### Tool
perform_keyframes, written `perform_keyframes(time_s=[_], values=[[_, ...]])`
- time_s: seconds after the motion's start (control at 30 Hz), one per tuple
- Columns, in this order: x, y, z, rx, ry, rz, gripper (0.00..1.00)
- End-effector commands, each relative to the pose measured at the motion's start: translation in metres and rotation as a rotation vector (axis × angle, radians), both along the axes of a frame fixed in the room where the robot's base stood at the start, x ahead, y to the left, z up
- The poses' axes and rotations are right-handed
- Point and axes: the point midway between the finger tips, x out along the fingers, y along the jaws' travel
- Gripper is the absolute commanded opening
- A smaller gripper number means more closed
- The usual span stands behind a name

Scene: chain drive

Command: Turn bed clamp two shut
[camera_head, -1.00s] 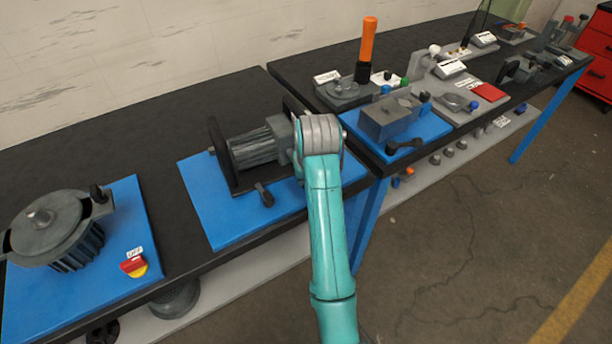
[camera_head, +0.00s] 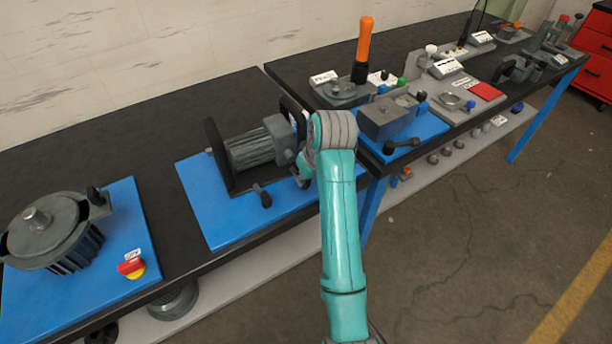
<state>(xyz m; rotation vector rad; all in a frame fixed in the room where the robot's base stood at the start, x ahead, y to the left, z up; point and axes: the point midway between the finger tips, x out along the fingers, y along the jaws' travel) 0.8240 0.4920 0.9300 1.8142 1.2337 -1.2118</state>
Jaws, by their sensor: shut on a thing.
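A grey ribbed motor (camera_head: 258,148) lies on a dark bed on a blue board (camera_head: 222,226). A bed clamp with a black handle (camera_head: 262,196) stands at the bed's front edge; I cannot read a number on it. My gripper (camera_head: 304,172) is at the right end of the motor bed, mostly hidden behind my wrist. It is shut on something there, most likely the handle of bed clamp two. That clamp and the fingertips are too covered to make out clearly.
A dark upright plate (camera_head: 218,152) stands left of the motor. A round-topped machine (camera_head: 48,228) and a red-and-yellow switch (camera_head: 132,267) are at the left. A grey block (camera_head: 388,116) and a black lever (camera_head: 402,146) stand close to the right of my wrist.

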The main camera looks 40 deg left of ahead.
Motion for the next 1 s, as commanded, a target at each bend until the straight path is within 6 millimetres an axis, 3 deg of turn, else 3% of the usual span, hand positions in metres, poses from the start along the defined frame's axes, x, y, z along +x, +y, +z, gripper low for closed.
perform_keyframes(time_s=[0.13,0.17,0.27,0.77,1.0], values=[[-0.0006,-0.0007,-0.0016,-0.003,0.003,0.001,0.0],[-0.0006,-0.0008,-0.0017,-0.003,0.003,0.001,0.19],[-0.0006,-0.0006,-0.0015,-0.003,0.002,0.0,0.42],[-0.0006,0.0001,-0.0005,-0.001,0.0,-0.02,0.42],[-0.0025,0.0013,-0.0003,0.0,0.0,-0.19,0.42]])
